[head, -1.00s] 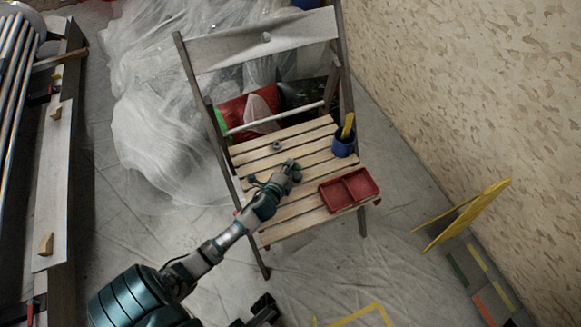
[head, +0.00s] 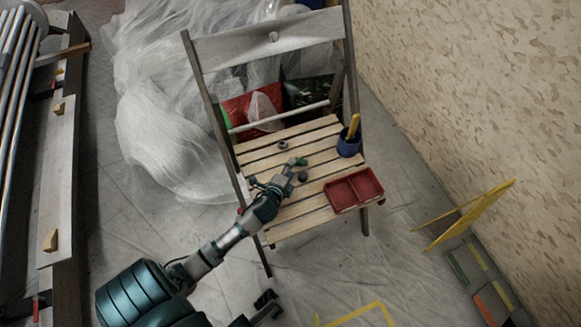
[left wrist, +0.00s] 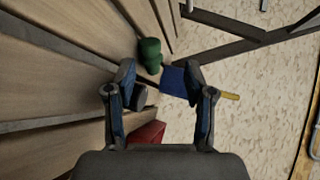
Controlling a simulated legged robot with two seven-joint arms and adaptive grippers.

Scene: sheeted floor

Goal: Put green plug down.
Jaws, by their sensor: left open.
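The green plug (head: 302,161) rests on the wooden slats of the chair seat (head: 318,134). It also shows in the left wrist view (left wrist: 150,55), just beyond the fingertips and apart from them. My left gripper (head: 284,179) is low over the seat, to the lower left of the plug, and is open and empty. Its spread fingers also show in the left wrist view (left wrist: 160,76). A dark round piece (head: 303,177) sits on the slats just below the plug. It appears as a dark grey piece (left wrist: 140,98) by the left finger.
A red two-part tray (head: 353,190) stands at the seat's right front. A blue cup (head: 347,147) with a yellow handle stands at the right edge. A small grey ring (head: 283,145) lies further back. Bare slats lie between the plug and cup.

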